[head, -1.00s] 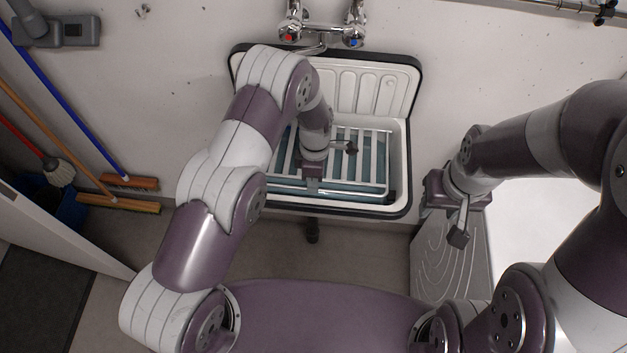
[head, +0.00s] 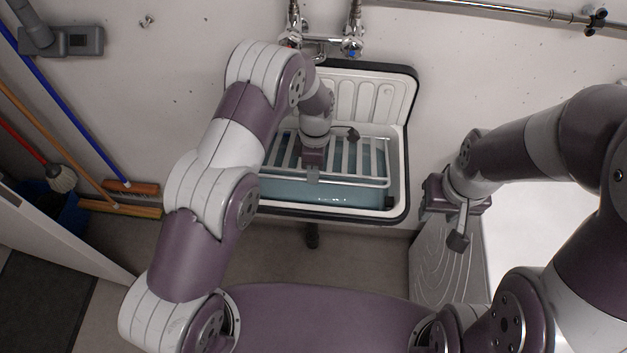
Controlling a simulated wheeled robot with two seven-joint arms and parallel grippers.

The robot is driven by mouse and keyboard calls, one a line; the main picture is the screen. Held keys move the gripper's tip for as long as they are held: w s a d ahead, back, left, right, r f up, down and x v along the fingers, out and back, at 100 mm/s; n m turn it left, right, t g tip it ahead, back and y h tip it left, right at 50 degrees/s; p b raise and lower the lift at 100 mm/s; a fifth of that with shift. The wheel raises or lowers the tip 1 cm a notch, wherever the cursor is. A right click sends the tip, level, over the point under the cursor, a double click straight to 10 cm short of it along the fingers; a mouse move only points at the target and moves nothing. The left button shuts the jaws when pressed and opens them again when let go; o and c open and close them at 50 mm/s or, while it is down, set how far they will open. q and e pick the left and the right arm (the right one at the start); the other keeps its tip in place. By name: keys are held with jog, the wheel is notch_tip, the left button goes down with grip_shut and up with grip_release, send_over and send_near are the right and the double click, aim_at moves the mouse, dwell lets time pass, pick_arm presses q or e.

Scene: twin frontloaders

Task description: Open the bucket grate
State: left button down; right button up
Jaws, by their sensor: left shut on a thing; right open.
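The bucket grate (head: 372,160) is a rack of pale metal bars over the white sink basin (head: 397,185). Its front edge is raised and tilted up toward the wall, so blue-green water or basin floor (head: 335,192) shows below it. My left gripper (head: 313,175) is shut on the grate's front bar near its middle. My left arm hides the grate's left part. My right gripper (head: 449,222) is open and empty, right of the sink and apart from the grate.
Taps (head: 322,42) stand on the wall behind the sink. A white-topped appliance (head: 520,230) with a grey patterned side stands at the right. Brooms (head: 130,187) and a blue bucket (head: 62,212) are at the left. The floor before the sink is clear.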

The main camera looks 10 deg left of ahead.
pick_arm(q)
jog(key=w+r, duration=0.2)
jog(key=r, duration=0.1)
jog(key=r+p, duration=0.1)
jog(key=shift+w+r, duration=0.35)
jog(key=shift+w, duration=0.05)
jog(key=shift+w+r, duration=0.5)
jog(key=shift+r, duration=0.2)
pick_arm(e)
jog(key=shift+s+r, duration=0.25)
jog(key=shift+r, duration=0.2)
jog(key=shift+s+r, duration=0.2)
jog(key=shift+r, duration=0.25)
pick_arm(q)
jog(key=c, duration=1.5)
grip_release()
jog(key=shift+w+f, duration=0.1)
jog(key=shift+w, duration=0.05)
jog(key=shift+o, duration=0.5)
jog(key=shift+w+f, duration=0.25)
jog(key=shift+w, duration=0.2)
jog(key=shift+s+r, duration=0.2)
jog(key=shift+s, duration=0.2)
jog(key=shift+c, duration=0.4)
jog(key=shift+w, duration=0.1)
pick_arm(e)
jog(key=shift+w+f, duration=0.1)
jog(key=shift+w, duration=0.3)
